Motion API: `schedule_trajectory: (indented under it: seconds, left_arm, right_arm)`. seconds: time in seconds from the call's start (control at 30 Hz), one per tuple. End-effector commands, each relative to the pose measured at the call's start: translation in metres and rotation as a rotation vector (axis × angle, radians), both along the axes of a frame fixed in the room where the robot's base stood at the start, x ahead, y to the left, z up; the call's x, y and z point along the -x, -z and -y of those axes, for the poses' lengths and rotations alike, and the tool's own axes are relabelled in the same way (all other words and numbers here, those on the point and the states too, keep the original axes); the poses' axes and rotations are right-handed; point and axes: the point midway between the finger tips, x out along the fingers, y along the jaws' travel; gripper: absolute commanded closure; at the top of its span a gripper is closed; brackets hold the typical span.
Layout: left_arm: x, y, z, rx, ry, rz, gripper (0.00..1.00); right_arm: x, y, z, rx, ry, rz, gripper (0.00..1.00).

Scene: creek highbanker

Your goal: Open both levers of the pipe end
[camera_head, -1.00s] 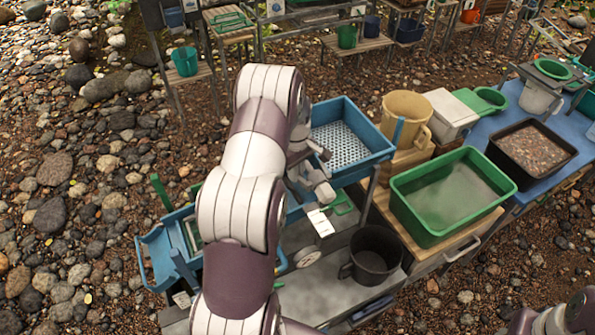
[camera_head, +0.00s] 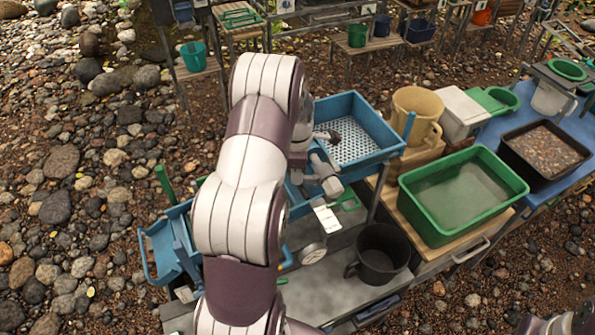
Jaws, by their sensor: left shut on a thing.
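My left gripper (camera_head: 327,184) is at the near edge of the blue tray with the perforated floor. It is shut on a small part there that looks like a lever of the pipe end, but fingers and wrist largely hide it. The pipe end and its other lever cannot be made out behind my left arm. A white tag (camera_head: 325,217) and a round gauge (camera_head: 312,253) are just below the gripper. A green handle-like loop (camera_head: 349,201) is just right of it. Of my right arm only a piece shows at the bottom right corner; its gripper is out of view.
The blue perforated tray (camera_head: 372,119) stands behind the gripper. A dark pot (camera_head: 380,252) is to the right below. A green tub of water (camera_head: 462,194), a tan jug (camera_head: 417,115) and a dark gravel tub (camera_head: 543,152) stand farther right. Stony ground lies at left.

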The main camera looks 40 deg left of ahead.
Motion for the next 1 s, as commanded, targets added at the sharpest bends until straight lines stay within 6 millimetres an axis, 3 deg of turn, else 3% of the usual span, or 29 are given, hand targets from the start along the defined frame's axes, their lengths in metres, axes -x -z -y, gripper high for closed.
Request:
schedule_trajectory:
  seconds: [0.67,0.7,1.0]
  left_arm:
    - [0.0,-0.0025,0.0007,-0.003,-0.054,0.006,1.0]
    - [0.0,-0.0026,0.0007,-0.003,-0.054,0.006,0.78]
    - [0.0007,-0.0022,0.0009,-0.002,-0.052,0.005,0.78]
  right_arm:
    - [0.0,0.001,0.0,0.0,0.0,0.0,0.57]
    - [0.0,0.001,0.0,0.0,0.0,0.0,0.57]
    - [0.0,0.0024,0.0,0.0,0.0,0.0,0.57]
